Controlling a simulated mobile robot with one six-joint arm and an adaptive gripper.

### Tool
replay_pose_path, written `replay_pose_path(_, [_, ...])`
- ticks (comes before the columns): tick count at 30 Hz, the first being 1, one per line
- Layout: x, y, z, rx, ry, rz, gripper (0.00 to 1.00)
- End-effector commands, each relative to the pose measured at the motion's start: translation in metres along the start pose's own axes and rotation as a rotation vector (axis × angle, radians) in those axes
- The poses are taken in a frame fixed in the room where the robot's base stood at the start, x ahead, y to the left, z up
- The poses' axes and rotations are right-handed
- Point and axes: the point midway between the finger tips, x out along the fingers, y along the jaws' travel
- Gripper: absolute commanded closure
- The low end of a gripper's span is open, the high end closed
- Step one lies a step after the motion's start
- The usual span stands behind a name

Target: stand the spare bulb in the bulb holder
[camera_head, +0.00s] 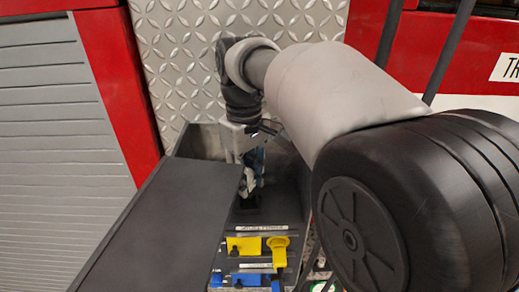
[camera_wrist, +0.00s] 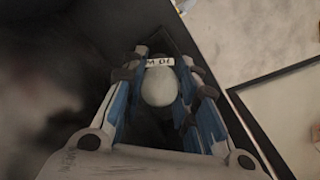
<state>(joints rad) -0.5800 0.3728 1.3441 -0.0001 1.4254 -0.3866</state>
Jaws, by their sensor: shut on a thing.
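The spare bulb (camera_wrist: 159,88), pale and rounded, sits between the blue and grey fingers of my gripper (camera_wrist: 162,98) in the wrist view. My gripper (camera_head: 249,180) is shut on it and points down inside the dark bumper compartment in the head view. I cannot pick out the bulb holder clearly; the bulb and fingers cover the area beneath. I cannot tell whether the bulb's lower end touches anything.
The dark compartment (camera_head: 200,139) has raised walls close around my gripper. A dark flat panel (camera_head: 160,225) lies to the left. Yellow parts (camera_head: 244,245) and blue parts (camera_head: 247,280) sit in front. A diamond-plate wall (camera_head: 185,60) stands behind.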

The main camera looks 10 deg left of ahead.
Motion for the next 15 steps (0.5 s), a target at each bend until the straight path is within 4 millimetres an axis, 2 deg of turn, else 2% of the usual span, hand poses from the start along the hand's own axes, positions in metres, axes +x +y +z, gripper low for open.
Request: replay_pose_path(15, [0.029,0.000,0.000,-0.002,0.001,0.000,0.92])
